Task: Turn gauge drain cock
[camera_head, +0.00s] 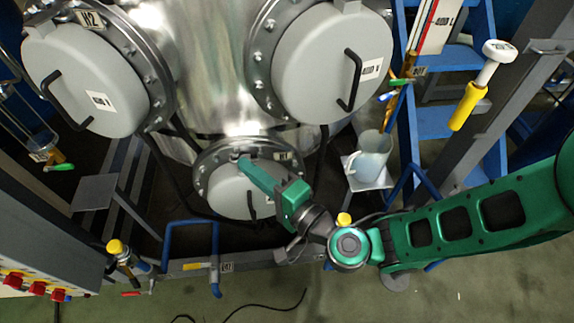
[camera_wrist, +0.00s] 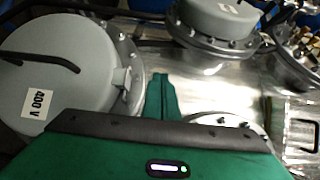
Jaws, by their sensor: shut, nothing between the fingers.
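A small brass cock with a green lever (camera_head: 386,97) sits at the lower end of the scaled gauge (camera_head: 437,24) marked 400 L, right of the vessel. A similar green-levered cock (camera_head: 60,167) is at far left, under a glass tube. I cannot tell from a label which one is the drain cock. My gripper (camera_head: 237,158) is shut and empty, over the upper rim of the lower round hatch, well left of the right-hand cock. In the wrist view, the closed fingers (camera_wrist: 160,80) show against the metal vessel; neither cock can be made out there.
A translucent jug (camera_head: 372,155) stands on a small plate below the right-hand cock. Grey hatches (camera_head: 335,68) with black handles stick out from the vessel. A blue ladder (camera_head: 440,120) and a white-and-yellow device (camera_head: 475,95) are at right. A red-knobbed panel (camera_head: 40,255) is lower left.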

